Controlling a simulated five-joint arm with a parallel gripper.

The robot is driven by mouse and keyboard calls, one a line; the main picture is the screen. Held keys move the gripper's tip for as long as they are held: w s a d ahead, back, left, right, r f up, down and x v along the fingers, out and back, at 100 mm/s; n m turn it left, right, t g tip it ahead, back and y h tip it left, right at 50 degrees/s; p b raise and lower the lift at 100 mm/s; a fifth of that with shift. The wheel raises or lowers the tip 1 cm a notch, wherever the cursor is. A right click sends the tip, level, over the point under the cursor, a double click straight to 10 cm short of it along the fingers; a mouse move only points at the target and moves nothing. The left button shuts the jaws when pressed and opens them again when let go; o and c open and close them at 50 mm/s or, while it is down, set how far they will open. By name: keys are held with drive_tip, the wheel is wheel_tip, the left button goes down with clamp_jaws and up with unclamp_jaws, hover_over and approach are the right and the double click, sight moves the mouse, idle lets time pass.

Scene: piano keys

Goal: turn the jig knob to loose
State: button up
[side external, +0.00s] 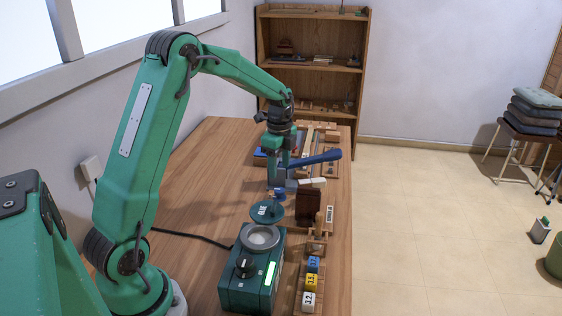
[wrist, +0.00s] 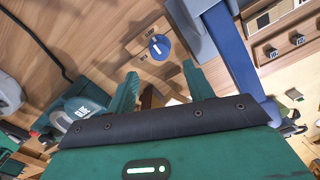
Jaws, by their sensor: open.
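The jig knob (wrist: 159,47) is a round blue knob with a white pointer line, set on a pale wooden plate in the wrist view. Small dark labels sit above it and to its lower left, too small to read surely. In the side view my gripper (side external: 279,172) points down over the bench; I cannot make out the knob surely there.
A blue lever (side external: 315,158) extends to the right close beside my gripper. A teal device (side external: 235,290) with a dial and a round teal disc (side external: 262,217) stand nearer the camera. Numbered blocks (side external: 311,282) line the right edge. The bench's left side is mostly clear.

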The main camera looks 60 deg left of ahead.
sight(280, 189)
drive_tip(key=shift+f, duration=0.1)
drive_tip(key=shift+f, duration=3.8)
drive_tip(key=c, duration=1)
drive_tip(key=shift+o, duration=0.2)
